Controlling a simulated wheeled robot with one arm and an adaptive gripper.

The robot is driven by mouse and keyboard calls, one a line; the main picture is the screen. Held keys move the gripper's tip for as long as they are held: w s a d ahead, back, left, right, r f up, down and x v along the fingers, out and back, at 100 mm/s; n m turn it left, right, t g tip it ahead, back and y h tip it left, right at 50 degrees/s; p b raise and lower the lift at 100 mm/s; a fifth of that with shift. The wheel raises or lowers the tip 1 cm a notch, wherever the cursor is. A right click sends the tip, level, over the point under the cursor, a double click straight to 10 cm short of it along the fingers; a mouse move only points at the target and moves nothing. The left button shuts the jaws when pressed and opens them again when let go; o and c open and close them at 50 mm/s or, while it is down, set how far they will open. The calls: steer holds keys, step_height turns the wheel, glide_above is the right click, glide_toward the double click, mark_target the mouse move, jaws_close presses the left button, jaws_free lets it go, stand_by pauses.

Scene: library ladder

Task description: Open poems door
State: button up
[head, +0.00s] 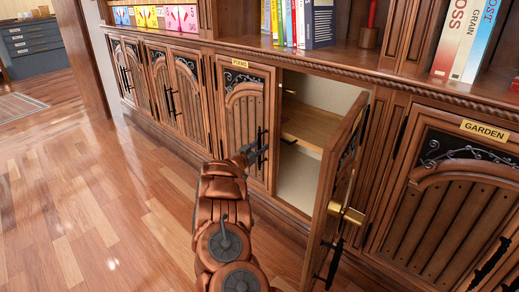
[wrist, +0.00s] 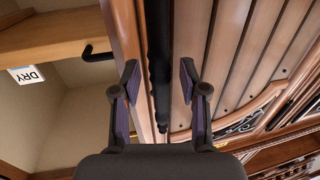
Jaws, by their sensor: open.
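The poems door (head: 247,125) is a wooden cabinet door with a brass POEMS plate (head: 239,62) above it. It looks shut. Its black vertical bar handle (head: 262,150) is on its right edge. My gripper (head: 254,153) is at this handle. In the wrist view my gripper (wrist: 160,78) is open, with a finger on each side of the black handle (wrist: 159,50). The handle runs between the fingers and looks apart from both pads. The door panel (wrist: 230,50) fills the right side of that view.
The neighbouring door (head: 337,190) stands open to the right, showing a shelf (head: 308,126). The wrist view shows a DRY label (wrist: 27,73) and a black hook (wrist: 97,53) inside. The GARDEN door (head: 440,200) is farther right. The wooden floor (head: 110,210) at left is clear.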

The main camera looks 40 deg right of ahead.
steer(key=shift+d, duration=0.15)
jaws_close()
stand_by(0.4)
